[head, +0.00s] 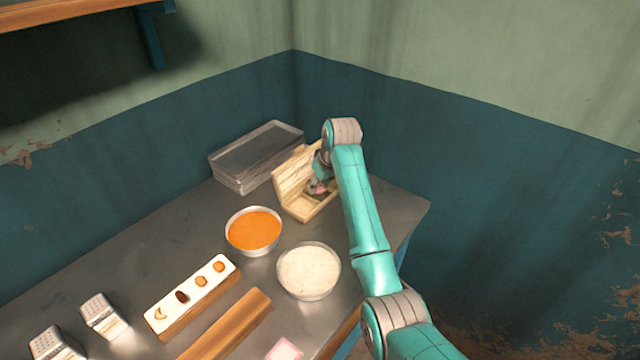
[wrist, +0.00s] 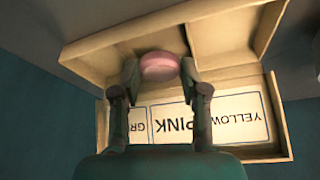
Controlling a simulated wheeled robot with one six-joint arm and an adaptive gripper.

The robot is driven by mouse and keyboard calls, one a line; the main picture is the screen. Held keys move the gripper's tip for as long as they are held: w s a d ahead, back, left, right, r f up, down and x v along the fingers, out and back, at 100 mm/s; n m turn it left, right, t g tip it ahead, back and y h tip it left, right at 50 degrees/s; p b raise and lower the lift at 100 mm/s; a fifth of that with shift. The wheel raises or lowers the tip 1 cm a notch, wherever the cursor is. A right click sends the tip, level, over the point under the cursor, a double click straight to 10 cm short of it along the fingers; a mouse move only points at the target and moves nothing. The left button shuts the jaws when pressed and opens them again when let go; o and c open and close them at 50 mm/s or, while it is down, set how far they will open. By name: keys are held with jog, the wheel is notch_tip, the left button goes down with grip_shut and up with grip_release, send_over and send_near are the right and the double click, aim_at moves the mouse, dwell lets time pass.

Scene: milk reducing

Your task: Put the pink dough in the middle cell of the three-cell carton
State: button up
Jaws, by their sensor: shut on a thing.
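The pink dough (wrist: 160,67) is a small round pink lump between my gripper's fingertips (wrist: 160,77) in the wrist view. My gripper is shut on it. The carton (wrist: 110,48) is pale wood with dividers, and the dough is at its cells, by the divider (wrist: 190,42). I cannot tell whether the dough touches the cell floor. A panel (wrist: 240,117) of the carton bears labels reading PINK in the middle, YELLOW at right and a partly hidden GR at left. In the head view the carton (head: 293,182) stands open, with my gripper (head: 318,188) at its inside.
A clear lidded box (head: 245,165) stands behind the carton. A bowl of orange food (head: 254,229) and a bowl of white food (head: 308,271) are in front. A wooden tray with several small pieces (head: 192,292), a plank (head: 228,325), two graters (head: 100,314) and a pink-and-white card (head: 284,349) lie nearer.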

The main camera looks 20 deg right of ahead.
jog(key=o, duration=1)
jog(key=shift+r, duration=0.1)
jog(key=v, duration=1.1)
jog(key=shift+s+d+r, duration=0.1)
jog(key=shift+s+r, duration=0.05)
jog(key=shift+r, duration=0.25)
